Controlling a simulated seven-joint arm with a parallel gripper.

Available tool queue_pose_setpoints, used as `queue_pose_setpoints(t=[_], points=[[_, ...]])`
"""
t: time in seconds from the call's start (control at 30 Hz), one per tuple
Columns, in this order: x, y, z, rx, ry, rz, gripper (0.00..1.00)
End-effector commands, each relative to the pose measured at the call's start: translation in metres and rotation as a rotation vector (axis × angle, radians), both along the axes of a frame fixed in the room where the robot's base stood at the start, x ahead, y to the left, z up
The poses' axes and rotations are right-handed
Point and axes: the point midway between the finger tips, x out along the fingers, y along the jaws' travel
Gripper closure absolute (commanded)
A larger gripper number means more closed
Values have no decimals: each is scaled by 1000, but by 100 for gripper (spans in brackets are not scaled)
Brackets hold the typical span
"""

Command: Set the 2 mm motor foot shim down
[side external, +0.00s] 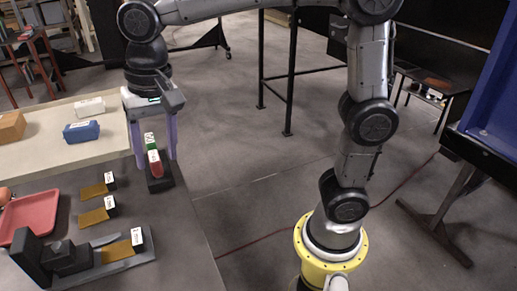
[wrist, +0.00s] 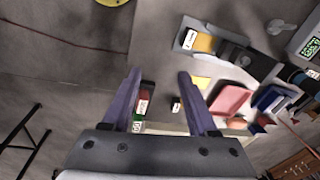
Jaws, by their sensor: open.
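Several brass-coloured shims with black, white-labelled end blocks show in the side view; the labels are too small to read, so I cannot tell which is 2 mm. One shim (side external: 118,251) lies on the grey base by the dark motor (side external: 67,257); it also shows in the wrist view (wrist: 204,43). Two others, an upper shim (side external: 93,191) and a middle shim (side external: 93,217), lie on the dark table. My gripper (side external: 157,164) is open, its purple fingers pointing down over the table's far edge. I see no shim between the fingers in the wrist view (wrist: 160,72).
A dark holder (side external: 160,184) with red and green labelled pieces (side external: 153,157) stands by my fingers. A red tray (side external: 28,217) lies left of the shims. Blue (side external: 81,132), white (side external: 90,107) and tan blocks (side external: 11,127) sit on the pale belt.

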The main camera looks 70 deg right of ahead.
Motion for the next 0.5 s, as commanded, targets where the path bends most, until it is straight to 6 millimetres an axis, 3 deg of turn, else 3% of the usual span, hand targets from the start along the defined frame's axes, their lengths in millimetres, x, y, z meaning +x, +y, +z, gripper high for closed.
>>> queue_pose_setpoints(t=[0.03,0.2,0.4,0.5], points=[[-18,-22,6,2,-45,47,41],[-75,-73,4,-39,-182,239,41],[-134,-109,-20,-138,-313,436,41],[-152,-117,-32,-184,-349,502,41]])
